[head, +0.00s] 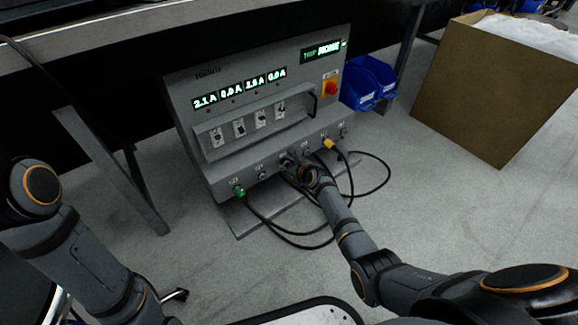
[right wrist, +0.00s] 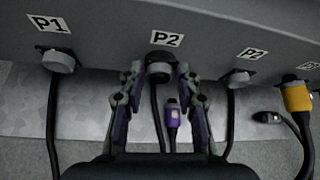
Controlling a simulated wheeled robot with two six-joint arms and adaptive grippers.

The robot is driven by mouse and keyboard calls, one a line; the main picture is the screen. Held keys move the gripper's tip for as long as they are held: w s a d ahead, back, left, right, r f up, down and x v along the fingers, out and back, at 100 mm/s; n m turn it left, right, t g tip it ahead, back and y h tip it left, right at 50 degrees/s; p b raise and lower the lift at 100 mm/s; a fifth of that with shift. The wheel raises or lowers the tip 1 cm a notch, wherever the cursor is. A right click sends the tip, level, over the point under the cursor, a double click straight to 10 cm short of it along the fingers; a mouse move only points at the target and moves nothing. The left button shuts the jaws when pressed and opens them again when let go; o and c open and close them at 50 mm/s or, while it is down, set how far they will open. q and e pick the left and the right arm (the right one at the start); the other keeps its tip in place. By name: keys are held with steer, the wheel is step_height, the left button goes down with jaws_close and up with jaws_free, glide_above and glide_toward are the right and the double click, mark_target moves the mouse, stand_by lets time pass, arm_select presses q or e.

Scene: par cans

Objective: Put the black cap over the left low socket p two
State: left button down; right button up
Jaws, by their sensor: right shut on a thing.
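In the right wrist view the left P2 socket (right wrist: 163,56) sits below its P2 label, and the black cap (right wrist: 159,74) is at its mouth, between my fingers. I cannot tell whether the cap is fully seated. A dark strap or cable hangs below it. My right gripper (right wrist: 161,82) is shut on the cap, one purple-padded finger on each side. In the head view my right gripper (head: 302,171) is at the lower socket row of the grey panel box (head: 270,150) and hides the cap. Of my left arm only links show, at the left.
P1 (right wrist: 62,60) and another P2 socket (right wrist: 237,78) flank the cap, cords hanging below. A purple plug (right wrist: 172,112) shows just below. A yellow plug (head: 328,143) and a green plug (head: 238,190) sit at the row. Black cables (head: 290,238) loop on the floor.

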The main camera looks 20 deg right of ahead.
steer(key=o, duration=0.9)
steer(key=shift+c, duration=0.2)
steer(key=v, duration=1.2)
